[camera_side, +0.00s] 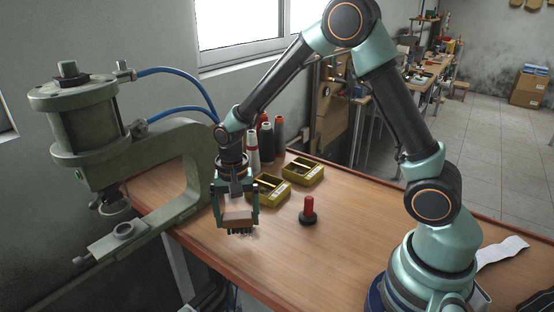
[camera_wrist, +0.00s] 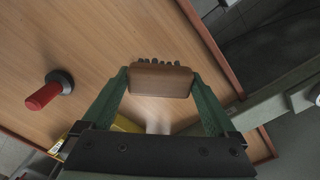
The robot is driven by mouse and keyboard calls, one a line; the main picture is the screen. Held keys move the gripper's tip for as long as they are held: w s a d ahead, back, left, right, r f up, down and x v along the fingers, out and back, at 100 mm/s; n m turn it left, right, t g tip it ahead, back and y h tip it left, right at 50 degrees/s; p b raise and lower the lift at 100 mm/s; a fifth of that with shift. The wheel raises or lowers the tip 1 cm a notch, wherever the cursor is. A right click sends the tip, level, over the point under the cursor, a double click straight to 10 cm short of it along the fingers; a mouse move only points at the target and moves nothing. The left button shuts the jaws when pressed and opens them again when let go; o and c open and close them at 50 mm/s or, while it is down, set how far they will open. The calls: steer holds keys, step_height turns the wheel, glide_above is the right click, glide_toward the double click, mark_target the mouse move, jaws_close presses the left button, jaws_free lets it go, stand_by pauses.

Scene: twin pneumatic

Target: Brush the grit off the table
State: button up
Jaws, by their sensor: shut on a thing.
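My gripper (camera_side: 238,216) is shut on a brush with a brown wooden block (camera_side: 238,218) and dark bristles. In the side view the bristles point down, just above or touching the table (camera_side: 350,240) near its left edge; I cannot tell which. In the wrist view the brush (camera_wrist: 160,80) sits between the two green fingers, with the bristle tips showing past its far side. A pale patch (camera_wrist: 158,122) shows on the wood near the brush in the wrist view; I cannot tell whether it is grit.
A red-handled tool (camera_side: 308,208) with a black base stands right of the brush. Two yellow boxes (camera_side: 303,172) and several thread spools (camera_side: 266,140) stand behind. A green pneumatic press (camera_side: 180,150) is at the left edge.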

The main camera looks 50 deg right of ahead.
mark_target(239, 228)
step_height(239, 228, down, 4)
steer(key=shift+r, duration=0.25)
steer(key=shift+d+f, duration=0.15)
steer(key=shift+d, duration=0.15)
steer(key=shift+c, duration=0.7)
steer(key=shift+d+f, duration=0.1)
steer(key=shift+d, duration=3.35)
steer(key=shift+a, duration=3.7)
steer(key=shift+w, duration=0.7)
steer(key=shift+d, duration=3.4)
steer(key=shift+a, duration=3.45)
steer(key=shift+r, duration=4.1)
